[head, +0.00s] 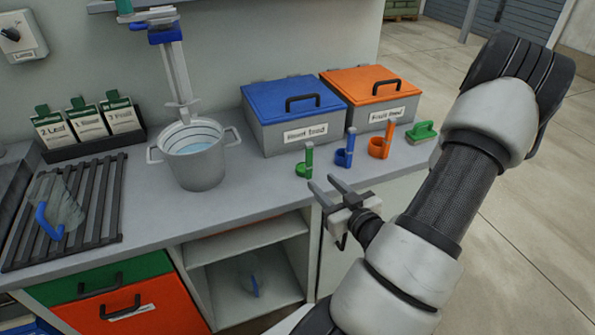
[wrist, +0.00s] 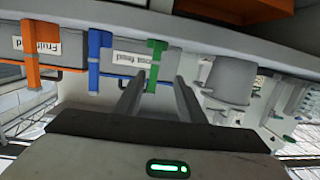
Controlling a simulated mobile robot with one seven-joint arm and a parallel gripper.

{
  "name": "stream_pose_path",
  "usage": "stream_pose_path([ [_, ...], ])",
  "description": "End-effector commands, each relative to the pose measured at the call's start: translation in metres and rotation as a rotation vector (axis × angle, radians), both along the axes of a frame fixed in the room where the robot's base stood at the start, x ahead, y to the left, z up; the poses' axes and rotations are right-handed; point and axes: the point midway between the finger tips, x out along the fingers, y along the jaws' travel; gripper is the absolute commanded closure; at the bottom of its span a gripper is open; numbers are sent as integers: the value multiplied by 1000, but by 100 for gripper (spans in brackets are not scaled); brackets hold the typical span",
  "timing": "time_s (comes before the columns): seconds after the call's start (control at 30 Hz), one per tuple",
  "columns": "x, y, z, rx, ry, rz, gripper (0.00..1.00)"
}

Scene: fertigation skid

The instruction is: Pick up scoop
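Three scoops with upright handles stand in a row on the counter in the head view: a green scoop (head: 307,161), a blue scoop (head: 345,152) and an orange scoop (head: 381,144). My gripper (head: 325,183) is in front of the green scoop, near the counter's front edge, empty and apart from it. In the wrist view, which is upside down, my gripper (wrist: 158,82) has its two fingers spread. The green scoop (wrist: 156,62) shows between them, the blue scoop (wrist: 97,62) and the orange scoop (wrist: 32,60) to the left.
A blue-lidded box (head: 292,105) and an orange-lidded box (head: 368,92) stand behind the scoops. A green brush (head: 422,132) lies right of them. A grey bucket (head: 193,165) stands left. A rack (head: 62,215) holds a clear jug with a blue handle (head: 45,222). The shelf below is open.

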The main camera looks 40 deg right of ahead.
Motion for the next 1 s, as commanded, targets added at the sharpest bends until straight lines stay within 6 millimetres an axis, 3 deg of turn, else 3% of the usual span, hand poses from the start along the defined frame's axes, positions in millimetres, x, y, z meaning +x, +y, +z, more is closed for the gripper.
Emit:
stream_pose_path([
  [0.1,-14,-6,7,4,-123,-52,64],
  [0.23,-10,-9,14,-2,-167,-66,64],
  [0.7,82,-31,14,-3,-166,-67,64],
  [1.0,107,-35,13,-2,-163,-66,64],
])
